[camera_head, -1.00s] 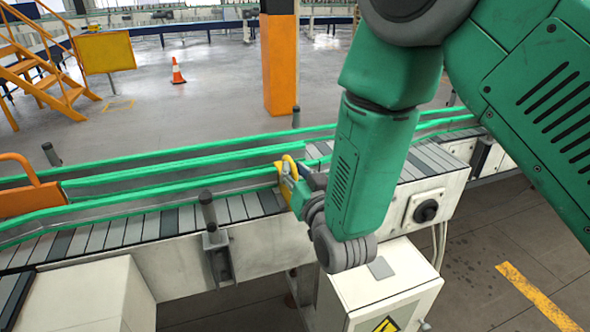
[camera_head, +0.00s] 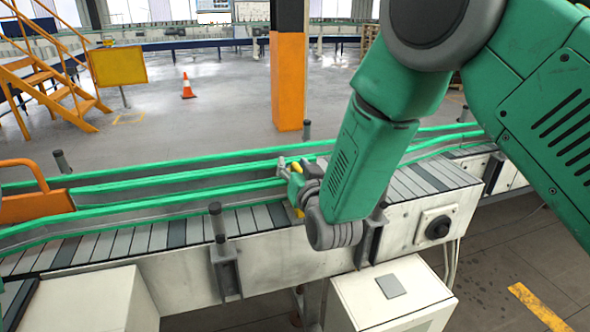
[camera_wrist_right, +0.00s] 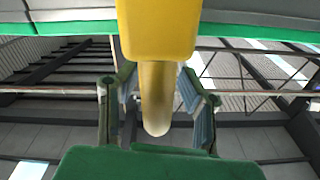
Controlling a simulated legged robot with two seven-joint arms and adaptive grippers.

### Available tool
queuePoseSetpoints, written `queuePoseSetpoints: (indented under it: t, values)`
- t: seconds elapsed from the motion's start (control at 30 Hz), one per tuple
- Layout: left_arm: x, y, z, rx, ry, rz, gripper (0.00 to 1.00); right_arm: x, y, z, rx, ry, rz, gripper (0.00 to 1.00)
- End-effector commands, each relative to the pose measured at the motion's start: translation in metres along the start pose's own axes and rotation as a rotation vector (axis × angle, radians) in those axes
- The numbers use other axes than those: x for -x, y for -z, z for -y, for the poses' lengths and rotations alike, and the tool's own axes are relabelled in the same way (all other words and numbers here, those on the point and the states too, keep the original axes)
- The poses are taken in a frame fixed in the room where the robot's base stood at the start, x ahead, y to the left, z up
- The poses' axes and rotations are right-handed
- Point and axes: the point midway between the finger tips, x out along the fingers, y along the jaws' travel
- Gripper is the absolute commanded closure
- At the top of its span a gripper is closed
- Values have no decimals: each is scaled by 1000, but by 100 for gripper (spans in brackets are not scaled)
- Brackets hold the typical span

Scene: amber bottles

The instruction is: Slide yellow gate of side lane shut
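The yellow gate (camera_wrist_right: 157,30) fills the top middle of the right wrist view, with a tan rod-like handle (camera_wrist_right: 156,105) pointing toward my palm. My right gripper (camera_wrist_right: 158,100) has its two fingers apart, one on each side of the handle, with visible gaps. In the head view my right gripper (camera_head: 293,178) is over the conveyor's near green rail, partly hidden by my wrist. Only small yellow patches (camera_head: 298,212) show beside it there, so most of the gate is hidden. My left gripper is not in view.
A slatted conveyor (camera_head: 130,238) with green rails (camera_head: 150,203) runs across the view. An orange panel with a handle (camera_head: 35,203) stands at its left. Dark posts (camera_head: 218,222) rise along the near side. A grey-white box (camera_head: 385,290) stands below my wrist.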

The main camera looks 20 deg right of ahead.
Motion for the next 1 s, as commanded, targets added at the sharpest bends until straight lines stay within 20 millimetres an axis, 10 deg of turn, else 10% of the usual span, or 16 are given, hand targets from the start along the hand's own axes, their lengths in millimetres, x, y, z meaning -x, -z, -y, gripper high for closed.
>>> queuePoseSetpoints:
  t: [0.33,1.0]
  values:
    - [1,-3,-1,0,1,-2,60,17,-1,1,0,2,4,66]
    - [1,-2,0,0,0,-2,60,114,-4,3,2,1,6,66]
